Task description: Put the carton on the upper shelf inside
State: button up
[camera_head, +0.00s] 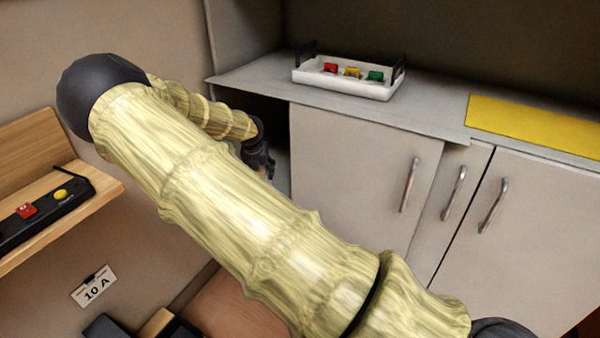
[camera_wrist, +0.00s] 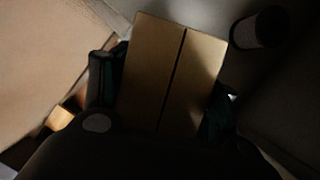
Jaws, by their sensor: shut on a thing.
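The carton (camera_wrist: 170,75) is brown with a dark stripe along it and fills the middle of the wrist view. My gripper (camera_wrist: 160,95) is shut on it, with one dark finger on each side. In the head view my gripper (camera_head: 262,160) is partly hidden behind my arm, at the open, dark left compartment of the cabinet (camera_head: 255,108) under the counter. The carton cannot be made out in the head view. The upper shelf inside cannot be told clearly; the compartment is in shadow and mostly covered by my arm.
A dark cylindrical thing (camera_wrist: 260,28) is near the carton's upper right. The cabinet door (camera_head: 350,170) borders the opening. A white tray (camera_head: 345,86) with coloured items stands on the counter (camera_head: 430,110), beside a yellow mat (camera_head: 540,125). A wooden shelf (camera_head: 110,190) is at left.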

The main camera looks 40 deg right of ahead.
jog(key=shift+w+d+f+m+b, duration=0.15)
jog(key=shift+d+f+b, duration=0.1)
jog(key=shift+d, duration=0.3)
jog(key=shift+d+f+m+b, duration=0.15)
jog(key=shift+d+f, duration=0.1)
jog(key=shift+d, duration=0.25)
jog(key=shift+c, duration=0.2)
jog(key=shift+w+d, duration=0.2)
jog(key=shift+d, duration=0.1)
jog(key=shift+w+d+f+b, duration=0.55)
jog(key=shift+w+d+b, duration=0.25)
jog(key=shift+w+d, duration=1.3)
jog(key=shift+w+d+f+b, duration=0.6)
jog(key=shift+w+d+b, duration=0.15)
jog(key=shift+w+d, duration=1.3)
jog(key=shift+w+d+f+b, duration=0.55)
jog(key=shift+w+d+b, duration=0.25)
jog(key=shift+w+d, duration=1.25)
jog(key=o, duration=1.3)
jog(key=shift+s, duration=0.1)
jog(key=shift+r, duration=0.1)
